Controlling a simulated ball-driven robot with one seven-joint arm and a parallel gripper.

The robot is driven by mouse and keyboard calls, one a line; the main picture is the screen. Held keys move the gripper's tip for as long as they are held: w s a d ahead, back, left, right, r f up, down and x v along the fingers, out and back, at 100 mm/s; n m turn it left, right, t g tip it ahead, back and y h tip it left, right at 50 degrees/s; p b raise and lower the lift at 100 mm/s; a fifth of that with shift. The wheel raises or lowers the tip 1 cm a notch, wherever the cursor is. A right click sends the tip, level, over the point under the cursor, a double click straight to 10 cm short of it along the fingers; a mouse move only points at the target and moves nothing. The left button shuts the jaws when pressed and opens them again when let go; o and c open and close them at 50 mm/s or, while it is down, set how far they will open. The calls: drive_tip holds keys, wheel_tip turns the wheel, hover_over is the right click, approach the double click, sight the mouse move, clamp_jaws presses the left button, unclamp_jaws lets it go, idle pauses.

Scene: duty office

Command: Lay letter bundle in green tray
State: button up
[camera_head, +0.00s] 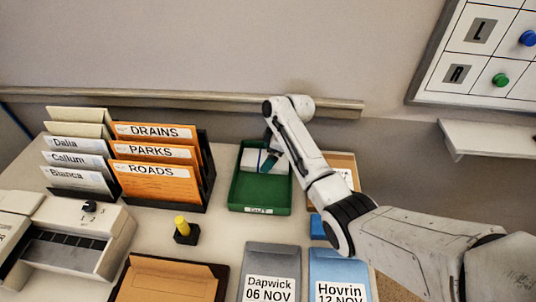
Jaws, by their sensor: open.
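The green tray (258,193) stands on the desk near the middle, with a small label on its front wall. A white letter bundle (252,160) with a band lies in the back part of the tray. My gripper (268,166) reaches down into the tray from the upper right, at the bundle's right side. It is open. The fingertips are partly hidden by my arm, and I cannot tell whether they touch the bundle.
A file rack (208,172) with orange folders and named dividers stands at the left. A machine (75,235), a yellow-topped stamp (182,228), a brown folder (172,280), a grey folder (272,262) and a blue folder (338,262) lie nearer. A wall board hangs upper right.

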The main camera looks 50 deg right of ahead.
drive_tip(key=v, duration=1)
drive_tip(key=shift+s+r, duration=0.15)
drive_tip(key=shift+r, duration=0.1)
